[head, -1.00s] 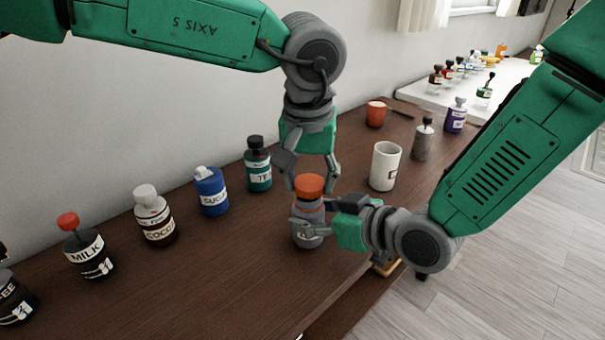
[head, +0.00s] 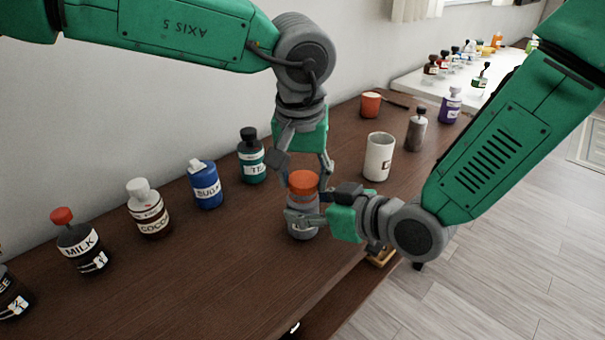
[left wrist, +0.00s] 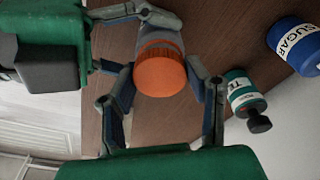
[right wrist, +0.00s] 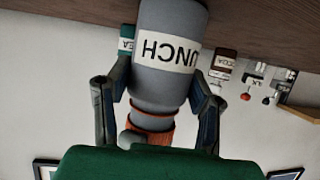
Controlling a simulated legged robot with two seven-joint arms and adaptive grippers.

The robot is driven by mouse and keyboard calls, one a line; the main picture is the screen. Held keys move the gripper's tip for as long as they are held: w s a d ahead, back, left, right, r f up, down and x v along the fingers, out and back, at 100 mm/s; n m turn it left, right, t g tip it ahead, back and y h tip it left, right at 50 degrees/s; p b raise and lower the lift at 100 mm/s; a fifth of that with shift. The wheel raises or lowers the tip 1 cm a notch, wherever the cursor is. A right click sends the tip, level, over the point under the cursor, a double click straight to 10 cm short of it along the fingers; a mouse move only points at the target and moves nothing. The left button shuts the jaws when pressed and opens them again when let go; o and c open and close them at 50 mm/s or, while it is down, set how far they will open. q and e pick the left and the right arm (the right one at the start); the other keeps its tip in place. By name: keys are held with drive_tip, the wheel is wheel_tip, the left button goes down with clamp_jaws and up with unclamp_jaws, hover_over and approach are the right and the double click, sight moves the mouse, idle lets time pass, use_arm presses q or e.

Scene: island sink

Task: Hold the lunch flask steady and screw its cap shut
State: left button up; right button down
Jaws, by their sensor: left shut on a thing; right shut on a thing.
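The grey lunch flask (head: 303,229) stands upright on the brown wooden counter, with its orange cap (head: 303,181) on top. My right gripper (head: 308,208) is shut around the flask's body from the right. The right wrist view shows its fingers on both sides of the grey flask (right wrist: 168,75) with the "LUNCH" label, the orange cap (right wrist: 147,136) towards my palm. My left gripper (head: 304,184) comes down from above and is shut on the cap; the left wrist view shows a finger on either side of the cap (left wrist: 160,72). The cap's seat against the neck is partly hidden.
Behind and left stand tea (head: 252,165), sugar (head: 206,190), cocoa (head: 149,215) and milk (head: 78,245) bottles. Right of the grippers stand a white mug (head: 379,160), a grey bottle (head: 416,135) and a red cup (head: 370,104).

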use_arm(q)
drive_tip(key=shift+a+f, duration=0.45)
drive_tip(key=shift+a, duration=0.25)
drive_tip(key=shift+c, duration=0.3)
drive_tip(key=m, duration=0.3)
drive_tip(key=shift+s+d+h, duration=0.1)
drive_tip(key=shift+d+h, duration=0.1)
drive_tip(key=shift+h, duration=0.1)
drive_tip(key=m, duration=0.4)
drive_tip(key=shift+d+g, duration=0.1)
drive_tip(key=shift+g, duration=0.2)
drive_tip(key=shift+m+h, duration=0.3)
drive_tip(key=shift+m, duration=0.8)
drive_tip(key=shift+a+m, duration=0.3)
drive_tip(key=shift+a, duration=0.1)
drive_tip(key=o, duration=0.8)
drive_tip(key=shift+s, duration=0.1)
drive_tip(key=shift+o, duration=0.3)
drive_tip(key=shift+d, duration=0.2)
